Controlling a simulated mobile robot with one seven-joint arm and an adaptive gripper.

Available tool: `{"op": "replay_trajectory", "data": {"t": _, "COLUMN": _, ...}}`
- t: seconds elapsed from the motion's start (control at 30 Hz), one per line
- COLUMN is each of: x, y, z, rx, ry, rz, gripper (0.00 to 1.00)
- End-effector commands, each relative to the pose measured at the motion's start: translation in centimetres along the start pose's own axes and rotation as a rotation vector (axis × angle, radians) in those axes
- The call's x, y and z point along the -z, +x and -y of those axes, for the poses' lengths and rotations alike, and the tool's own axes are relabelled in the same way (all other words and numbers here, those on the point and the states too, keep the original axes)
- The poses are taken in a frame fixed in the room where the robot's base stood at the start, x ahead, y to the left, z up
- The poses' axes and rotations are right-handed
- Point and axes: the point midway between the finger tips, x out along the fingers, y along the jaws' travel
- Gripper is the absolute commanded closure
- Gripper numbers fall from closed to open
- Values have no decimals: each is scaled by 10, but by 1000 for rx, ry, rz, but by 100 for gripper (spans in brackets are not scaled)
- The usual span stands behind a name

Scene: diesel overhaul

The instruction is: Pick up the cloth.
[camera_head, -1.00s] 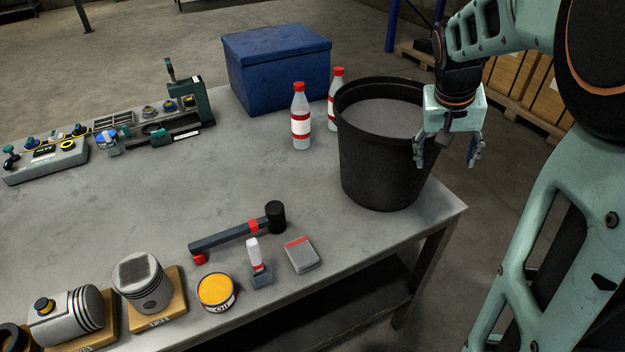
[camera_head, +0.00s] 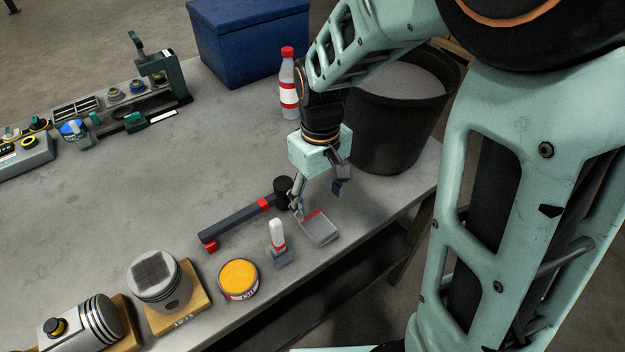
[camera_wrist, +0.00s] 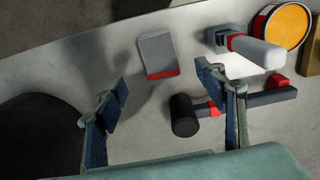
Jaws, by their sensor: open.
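The cloth looks like a small folded grey pad (camera_head: 320,230) with a red stripe along one edge. It lies flat on the metal table near the front edge. It also shows in the wrist view (camera_wrist: 157,54), ahead of and between the lines of my fingers. My gripper (camera_head: 318,197) is open and empty, above the table just behind the cloth and apart from it. In the wrist view my gripper's two fingers (camera_wrist: 172,98) are spread wide, with the mallet head below and between them.
A mallet (camera_head: 245,222) lies left of the cloth, its black head close under my gripper. A white-and-red bottle-like tool (camera_head: 278,240) stands beside the cloth. An oil tin (camera_head: 238,279) is farther left. A black bucket (camera_head: 392,130) stands behind right. A bottle (camera_head: 289,90) and blue box (camera_head: 255,45) are behind.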

Motion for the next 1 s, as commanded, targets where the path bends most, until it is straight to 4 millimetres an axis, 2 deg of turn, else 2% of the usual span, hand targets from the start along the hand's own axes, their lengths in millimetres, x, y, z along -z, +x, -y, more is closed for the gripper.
{"op": "replay_trajectory", "data": {"t": 0.03, "x": -2, "y": 11, "z": 0, "rx": 1, "ry": 1, "rz": 6, "gripper": 36}}
{"op": "replay_trajectory", "data": {"t": 0.13, "x": -1, "y": 26, "z": 0, "rx": 1, "ry": 1, "rz": 5, "gripper": 36}}
{"op": "replay_trajectory", "data": {"t": 0.43, "x": 1, "y": 48, "z": 0, "rx": -1, "ry": 1, "rz": 2, "gripper": 36}}
{"op": "replay_trajectory", "data": {"t": 0.7, "x": 5, "y": 82, "z": 0, "rx": 0, "ry": 3, "rz": 3, "gripper": 36}}
{"op": "replay_trajectory", "data": {"t": 0.8, "x": 5, "y": 89, "z": 0, "rx": -1, "ry": 3, "rz": 1, "gripper": 36}}
{"op": "replay_trajectory", "data": {"t": 1.0, "x": 6, "y": 91, "z": 0, "rx": -2, "ry": 3, "rz": -1, "gripper": 36}}
